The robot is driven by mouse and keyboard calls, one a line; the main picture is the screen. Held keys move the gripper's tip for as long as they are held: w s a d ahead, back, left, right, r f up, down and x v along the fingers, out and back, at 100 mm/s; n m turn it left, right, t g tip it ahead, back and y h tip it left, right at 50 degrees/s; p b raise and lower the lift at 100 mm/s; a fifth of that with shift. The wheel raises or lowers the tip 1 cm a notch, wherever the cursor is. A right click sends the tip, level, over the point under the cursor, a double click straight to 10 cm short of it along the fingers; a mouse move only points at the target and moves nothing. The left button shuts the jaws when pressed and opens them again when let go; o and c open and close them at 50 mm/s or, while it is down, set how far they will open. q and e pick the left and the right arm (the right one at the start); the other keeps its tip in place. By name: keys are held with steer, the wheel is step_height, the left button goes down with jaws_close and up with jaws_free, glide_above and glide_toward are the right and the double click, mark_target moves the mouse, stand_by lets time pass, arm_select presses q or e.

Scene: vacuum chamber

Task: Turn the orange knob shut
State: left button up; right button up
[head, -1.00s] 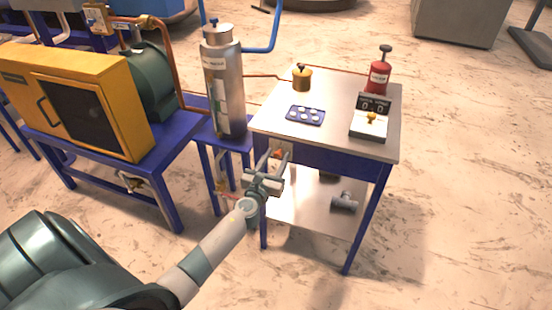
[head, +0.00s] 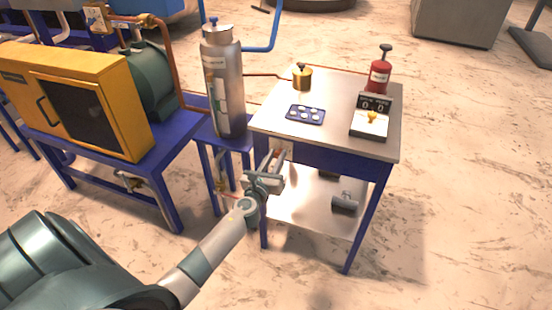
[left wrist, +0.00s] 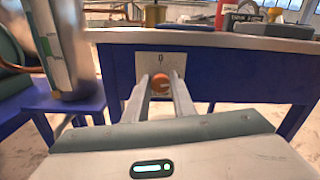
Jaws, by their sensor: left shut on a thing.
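The orange knob (left wrist: 160,84) sits on a pale plate (left wrist: 160,66) marked "0" on the blue front of the table. My left gripper (head: 275,158) reaches up to that front. In the left wrist view its two fingers (left wrist: 160,88) stand on either side of the knob, shut on it. In the head view the fingers mostly hide the knob, and only the edge of the plate (head: 288,151) shows. I cannot tell the knob's exact angle. My right gripper is in neither view.
The table top (head: 340,95) holds a brass pot (head: 302,79), a blue tray (head: 305,115), a red bottle (head: 379,76) and a gauge box (head: 370,122). A steel cylinder (head: 224,85) stands close on the left. A grey fitting (head: 345,201) lies on the lower shelf.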

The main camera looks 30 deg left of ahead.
arm_select(q)
steer(key=n, duration=0.2)
steer(key=shift+f+n+b, duration=0.1)
steer(key=shift+n+b, duration=0.2)
steer(key=shift+n, duration=0.8)
steer(key=n+b, duration=0.1)
steer(key=n, duration=0.2)
steer(key=shift+a+n, duration=0.1)
steer(key=shift+n, duration=1.2)
steer(key=n, duration=0.2)
steer(key=shift+n, duration=0.3)
steer(key=n, duration=0.3)
steer(key=shift+f, duration=0.1)
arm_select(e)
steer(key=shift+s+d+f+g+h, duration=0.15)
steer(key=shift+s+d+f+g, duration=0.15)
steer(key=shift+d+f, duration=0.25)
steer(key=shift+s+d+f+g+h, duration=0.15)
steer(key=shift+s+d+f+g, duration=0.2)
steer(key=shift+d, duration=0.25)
arm_select(q)
steer(key=shift+n, duration=0.3)
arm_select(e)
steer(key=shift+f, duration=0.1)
